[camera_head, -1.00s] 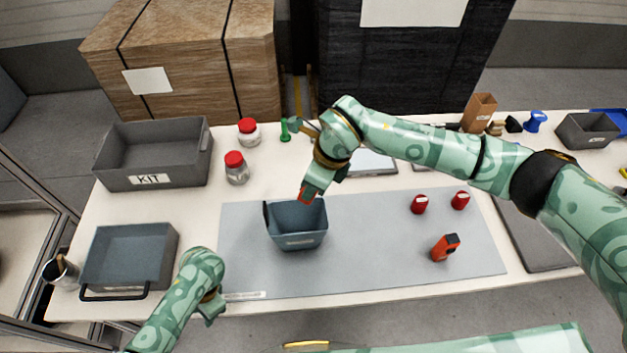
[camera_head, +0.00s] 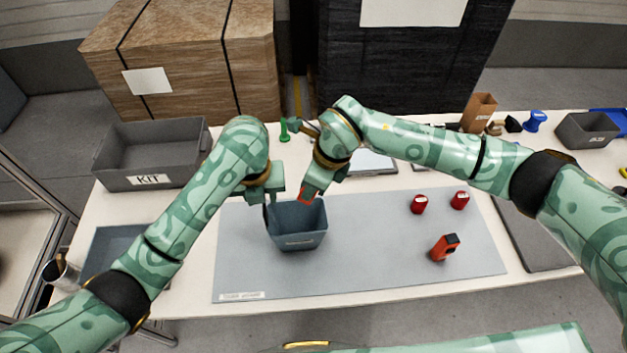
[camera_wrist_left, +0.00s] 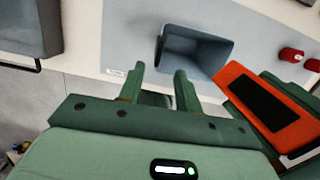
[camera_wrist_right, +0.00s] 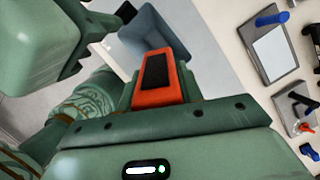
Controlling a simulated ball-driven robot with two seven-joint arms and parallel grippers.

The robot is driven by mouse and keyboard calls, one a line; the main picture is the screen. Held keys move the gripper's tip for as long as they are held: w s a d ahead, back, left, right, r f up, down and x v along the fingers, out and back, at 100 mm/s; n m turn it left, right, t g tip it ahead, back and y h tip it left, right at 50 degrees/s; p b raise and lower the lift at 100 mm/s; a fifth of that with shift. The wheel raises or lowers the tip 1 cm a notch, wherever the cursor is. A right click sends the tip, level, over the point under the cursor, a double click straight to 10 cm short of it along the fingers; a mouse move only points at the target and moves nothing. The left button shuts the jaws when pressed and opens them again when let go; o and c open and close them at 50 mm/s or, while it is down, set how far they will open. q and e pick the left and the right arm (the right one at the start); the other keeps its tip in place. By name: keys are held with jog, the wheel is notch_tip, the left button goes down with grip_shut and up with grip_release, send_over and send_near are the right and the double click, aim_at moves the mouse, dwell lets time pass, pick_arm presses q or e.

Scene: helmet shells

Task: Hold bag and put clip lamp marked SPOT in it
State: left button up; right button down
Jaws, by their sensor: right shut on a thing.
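The bag (camera_head: 299,240) is an open blue-grey container standing upright on the grey mat; the left wrist view shows its opening (camera_wrist_left: 195,52). My right gripper (camera_head: 313,184) is shut on an orange clip lamp (camera_wrist_right: 158,80) with a black panel, above the bag's far right side. The lamp (camera_head: 306,195) is mostly hidden in the head view but clear in the left wrist view (camera_wrist_left: 262,110); I cannot read its marking. My left gripper (camera_wrist_left: 160,82) is open and empty, near the bag's far left rim. A similar orange-red lamp (camera_head: 445,247) stands on the mat.
Two red items (camera_head: 418,204) (camera_head: 460,201) stand on the mat's right. The grey KIT bin (camera_head: 150,180) and a blue-grey tray (camera_head: 105,247) are at the left. A green object (camera_head: 284,132) stands behind the bag.

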aim_at(267, 216)
pick_arm(q)
jog(key=f, duration=0.3)
jog(key=w+f, duration=0.1)
jog(key=f, duration=0.7)
jog(key=shift+w+a, duration=0.15)
jog(key=shift+w, duration=0.15)
grip_shut()
pick_arm(e)
jog(key=n, duration=0.2)
jog(key=shift+r+n+g, duration=0.1)
jog(key=shift+n+g, duration=0.2)
pick_arm(q)
jog(key=shift+f, duration=0.1)
pick_arm(e)
jog(key=n+g, duration=0.1)
jog(key=n, duration=0.2)
jog(key=shift+a, duration=0.15)
jog(key=shift+w+a, duration=0.15)
jog(key=shift+a, duration=0.45)
jog(key=shift+w+a, duration=0.15)
jog(key=shift+a, duration=0.4)
